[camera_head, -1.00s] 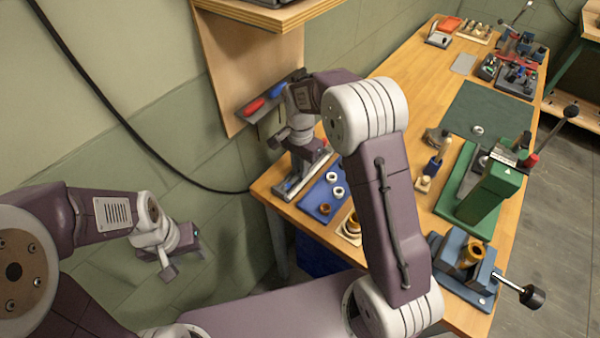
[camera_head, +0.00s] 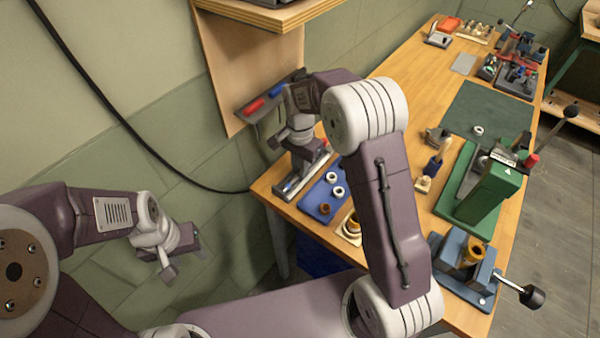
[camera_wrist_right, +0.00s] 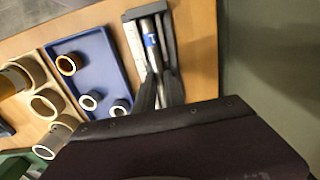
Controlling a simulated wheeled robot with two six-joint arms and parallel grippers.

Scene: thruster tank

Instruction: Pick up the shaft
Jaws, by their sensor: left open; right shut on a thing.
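The shaft (camera_wrist_right: 150,40) is a slim silver rod with a blue band, lying in a dark grey cradle (camera_wrist_right: 168,30) in the right wrist view. My right gripper (camera_wrist_right: 157,92) is shut on the shaft, with its fingers at the near end of the cradle. In the head view my right gripper (camera_head: 302,160) reaches down over the cradle (camera_head: 288,190) at the table's left end, and it largely hides the shaft. My left gripper (camera_head: 185,258) is open and empty, off the table at lower left.
A blue tray (camera_head: 312,211) with several rings lies beside the cradle. A wooden block with rings (camera_head: 350,238) stands nearer. A green press (camera_head: 482,195) and a blue vise (camera_head: 440,265) stand at the right. A wooden panel (camera_head: 230,80) rises behind the cradle.

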